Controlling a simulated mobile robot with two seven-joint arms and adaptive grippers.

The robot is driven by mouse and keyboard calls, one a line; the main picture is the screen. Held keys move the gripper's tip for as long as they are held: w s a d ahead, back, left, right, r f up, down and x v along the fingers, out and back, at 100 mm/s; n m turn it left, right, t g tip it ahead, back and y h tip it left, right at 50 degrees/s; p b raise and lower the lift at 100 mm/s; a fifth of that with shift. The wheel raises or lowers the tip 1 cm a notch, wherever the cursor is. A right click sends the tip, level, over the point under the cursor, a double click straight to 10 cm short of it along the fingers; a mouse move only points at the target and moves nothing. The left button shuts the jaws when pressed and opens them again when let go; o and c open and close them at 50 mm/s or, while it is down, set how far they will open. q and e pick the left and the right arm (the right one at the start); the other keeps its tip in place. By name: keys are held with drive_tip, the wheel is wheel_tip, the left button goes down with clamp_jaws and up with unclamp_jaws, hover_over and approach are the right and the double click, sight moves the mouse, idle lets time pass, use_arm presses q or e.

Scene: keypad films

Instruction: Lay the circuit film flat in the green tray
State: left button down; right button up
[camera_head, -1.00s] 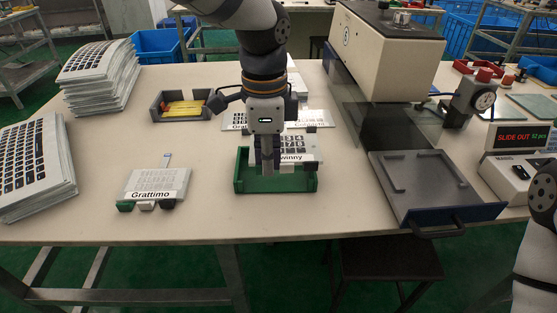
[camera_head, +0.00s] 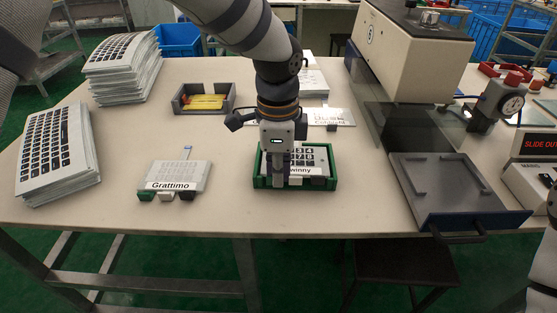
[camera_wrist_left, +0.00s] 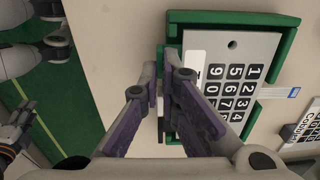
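The circuit film (camera_head: 315,158), a pale sheet with printed keys and a label ending in "winny", lies within the walls of the green tray (camera_head: 333,181). In the left wrist view the film (camera_wrist_left: 232,45) sits inside the tray rim (camera_wrist_left: 240,18), its blue-tipped tail sticking out on the right. My left gripper (camera_head: 278,184) is at the film's front, labelled edge. Its fingertips (camera_wrist_left: 169,60) are close together and look shut on that edge; they hide part of the label and the exact contact.
The Grattimo keypad piece (camera_head: 175,175) lies left of the tray. A grey box with yellow contents (camera_head: 204,99) and another keypad sheet (camera_head: 330,117) lie behind. The machine's grey sliding plate (camera_head: 440,185) is on the right. Film stacks (camera_head: 58,150) stand left.

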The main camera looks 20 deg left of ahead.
use_arm(q)
drive_tip(key=shift+f, duration=0.5)
drive_tip(key=shift+f, duration=0.4)
idle(0.3)
drive_tip(key=c, duration=1.7)
unclamp_jaws()
wheel_tip(320, 180, up, 12)
drive_tip(key=shift+r, duration=0.1)
